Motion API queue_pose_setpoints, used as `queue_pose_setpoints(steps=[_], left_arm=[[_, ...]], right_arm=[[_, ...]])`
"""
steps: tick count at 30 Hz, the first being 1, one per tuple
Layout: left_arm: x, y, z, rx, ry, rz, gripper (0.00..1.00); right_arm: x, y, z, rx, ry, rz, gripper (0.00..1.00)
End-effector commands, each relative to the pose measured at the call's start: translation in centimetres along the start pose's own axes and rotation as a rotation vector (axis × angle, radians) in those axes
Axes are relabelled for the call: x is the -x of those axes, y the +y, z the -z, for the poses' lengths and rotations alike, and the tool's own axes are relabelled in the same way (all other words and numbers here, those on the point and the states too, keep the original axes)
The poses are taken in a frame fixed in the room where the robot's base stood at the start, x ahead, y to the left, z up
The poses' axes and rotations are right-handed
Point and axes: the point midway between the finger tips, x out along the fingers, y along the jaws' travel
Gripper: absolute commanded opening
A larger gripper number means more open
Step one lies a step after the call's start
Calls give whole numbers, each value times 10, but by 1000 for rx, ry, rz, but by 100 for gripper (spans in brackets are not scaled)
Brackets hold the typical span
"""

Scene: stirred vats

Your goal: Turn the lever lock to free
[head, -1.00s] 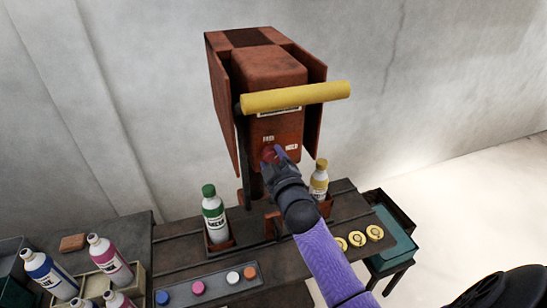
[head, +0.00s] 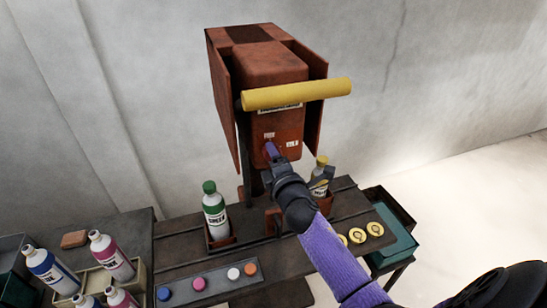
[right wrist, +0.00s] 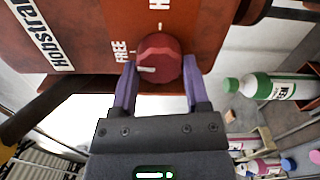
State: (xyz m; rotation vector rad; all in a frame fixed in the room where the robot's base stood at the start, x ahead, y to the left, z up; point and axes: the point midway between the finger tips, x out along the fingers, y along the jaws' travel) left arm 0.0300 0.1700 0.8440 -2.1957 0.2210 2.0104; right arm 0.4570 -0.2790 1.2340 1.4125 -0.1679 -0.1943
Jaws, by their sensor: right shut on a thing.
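The lever lock is a round red knob (right wrist: 159,60) on the front of the rust-red press (head: 278,75). In the right wrist view its white pointer line faces left, close to the FREE label (right wrist: 120,50); a second label, cut off after H, is at the top. My right gripper (right wrist: 158,88) is shut on the knob, one purple finger on each side. In the head view the right gripper (head: 271,150) covers most of the knob. The yellow lever bar (head: 297,95) stands out above it. My left gripper is not in view.
A green-capped bottle (head: 214,215) stands left of my right wrist. A yellow-capped bottle (head: 321,175) is close by on the right, partly hidden. A strip with coloured caps (head: 207,285) and several yellow discs (head: 375,229) lie on the bench. A crate of bottles stands lower left.

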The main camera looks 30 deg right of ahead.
Motion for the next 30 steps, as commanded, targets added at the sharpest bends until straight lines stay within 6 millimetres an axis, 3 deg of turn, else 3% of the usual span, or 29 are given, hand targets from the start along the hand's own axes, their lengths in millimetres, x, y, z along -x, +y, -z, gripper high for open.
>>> queue_pose_setpoints(steps=[9,25,26,30], left_arm=[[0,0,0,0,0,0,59],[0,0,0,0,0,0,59],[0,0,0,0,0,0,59],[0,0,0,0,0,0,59]], right_arm=[[0,-1,0,106,1,2,1],[0,-2,0,128,0,3,1],[0,-2,0,128,0,3,62],[0,-1,0,127,0,2,91]])
